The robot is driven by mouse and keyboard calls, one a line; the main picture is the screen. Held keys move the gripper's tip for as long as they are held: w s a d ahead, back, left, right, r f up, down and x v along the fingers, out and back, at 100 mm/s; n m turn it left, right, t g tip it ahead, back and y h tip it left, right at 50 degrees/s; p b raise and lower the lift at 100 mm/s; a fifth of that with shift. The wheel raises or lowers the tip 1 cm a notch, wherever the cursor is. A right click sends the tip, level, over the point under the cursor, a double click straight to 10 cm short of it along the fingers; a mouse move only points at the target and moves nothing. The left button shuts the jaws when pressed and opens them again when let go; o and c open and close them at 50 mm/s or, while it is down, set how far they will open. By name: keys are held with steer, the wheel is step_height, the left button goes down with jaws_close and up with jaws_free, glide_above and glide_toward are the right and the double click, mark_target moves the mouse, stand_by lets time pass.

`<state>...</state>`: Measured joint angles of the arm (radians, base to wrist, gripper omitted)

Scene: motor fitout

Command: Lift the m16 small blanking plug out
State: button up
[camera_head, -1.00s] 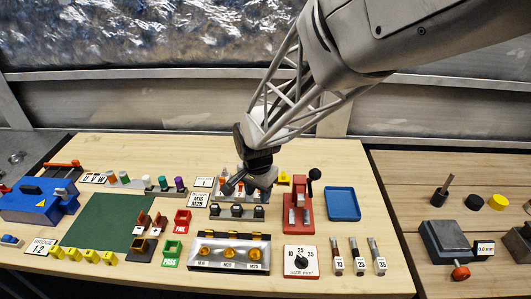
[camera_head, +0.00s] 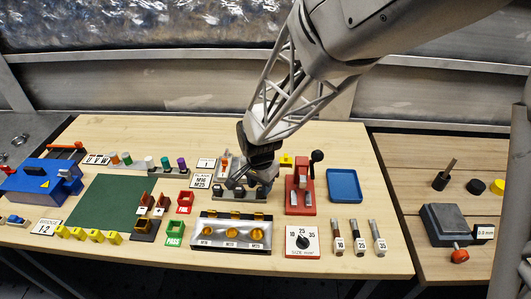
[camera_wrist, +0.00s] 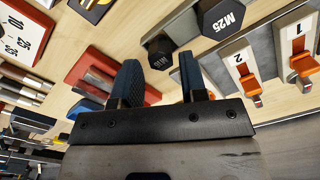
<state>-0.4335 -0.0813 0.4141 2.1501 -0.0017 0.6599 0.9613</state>
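The small black hexagonal M16 blanking plug (camera_wrist: 160,50) stands in the grey rack in the wrist view, its marking small and hard to read. My gripper (camera_wrist: 158,70) is open, its two blue-grey fingers to either side of the plug's near part in that picture. A gap shows between the plug and the fingers, and I cannot tell if either touches it. The larger black M25 plug (camera_wrist: 222,16) stands to its right. In the head view my gripper (camera_head: 250,184) is low over the right part of the plug rack (camera_head: 226,197) and hides part of it.
A red lever press (camera_head: 300,197) stands close to the right of my gripper. Orange-lever switches marked 1 and 2 (camera_wrist: 240,65) lie beside the plugs. A blue tray (camera_head: 344,185) is farther right.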

steer(key=shift+f, duration=1.45)
steer(key=c, duration=0.7)
steer(key=shift+o, duration=0.2)
steer(key=shift+r, duration=0.2)
steer(key=shift+r, duration=1.45)
steer(key=shift+s+d+r, duration=0.1)
steer(key=shift+s+r, duration=0.1)
steer(key=shift+s, duration=0.1)
steer(key=s+d, duration=0.2)
steer(key=s, duration=0.2)
steer(key=s+d+r, duration=0.1)
steer(key=s+d, duration=0.1)
steer(key=s, duration=0.3)
steer(key=s+d, duration=0.2)
steer(key=s, duration=0.3)
steer(key=shift+d+r, duration=0.15)
